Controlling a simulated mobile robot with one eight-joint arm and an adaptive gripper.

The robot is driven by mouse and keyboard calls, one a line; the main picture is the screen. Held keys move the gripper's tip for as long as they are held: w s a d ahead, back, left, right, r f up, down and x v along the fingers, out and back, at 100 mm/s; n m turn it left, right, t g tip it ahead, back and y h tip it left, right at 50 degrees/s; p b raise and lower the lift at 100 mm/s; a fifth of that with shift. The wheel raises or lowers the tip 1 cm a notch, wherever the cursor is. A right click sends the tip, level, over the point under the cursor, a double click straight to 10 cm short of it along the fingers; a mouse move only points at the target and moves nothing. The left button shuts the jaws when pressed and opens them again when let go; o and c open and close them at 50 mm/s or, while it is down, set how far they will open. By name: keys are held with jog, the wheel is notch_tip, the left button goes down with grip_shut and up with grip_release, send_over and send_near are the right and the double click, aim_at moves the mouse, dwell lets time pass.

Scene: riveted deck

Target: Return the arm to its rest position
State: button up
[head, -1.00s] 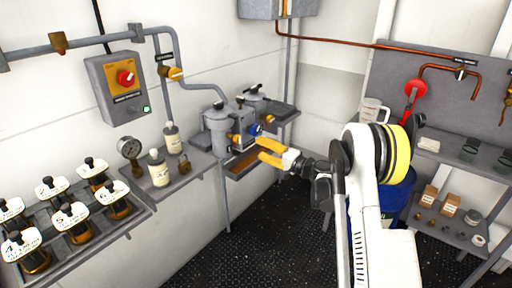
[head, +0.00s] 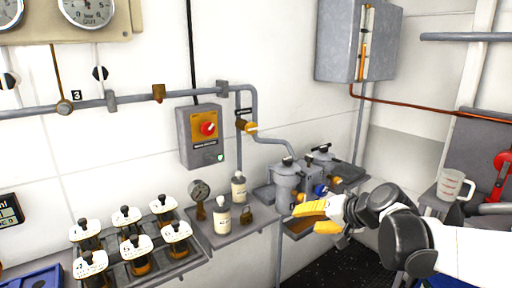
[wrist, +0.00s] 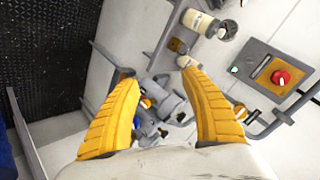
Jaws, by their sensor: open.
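My gripper (head: 315,215) has yellow fingers and stands in front of the wall shelf with the grey filter housings (head: 290,182). In the wrist view my gripper (wrist: 165,95) has its two yellow fingers spread wide, with nothing held between them. The grey housings (wrist: 168,100) show behind the gap between the fingers there, apart from them. My white and dark arm reaches in from the lower right of the head view.
Two bottles (head: 222,218) and a gauge (head: 199,190) are on the middle shelf. A red-knobbed switch box (head: 201,135) is on the wall. A measuring jug (head: 452,188) stands at right.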

jog(key=s+d+f+n+h, duration=0.1)
jog(key=s+d+f+h, duration=0.1)
jog(key=s, duration=1)
jog(key=s+d+f+n+g+h, duration=0.1)
jog(key=s+h, duration=0.3)
jog(key=s, duration=0.9)
jog(key=shift+s+d+f+n, duration=0.15)
jog(key=shift+d+f+n, duration=0.4)
jog(key=shift+n, duration=0.25)
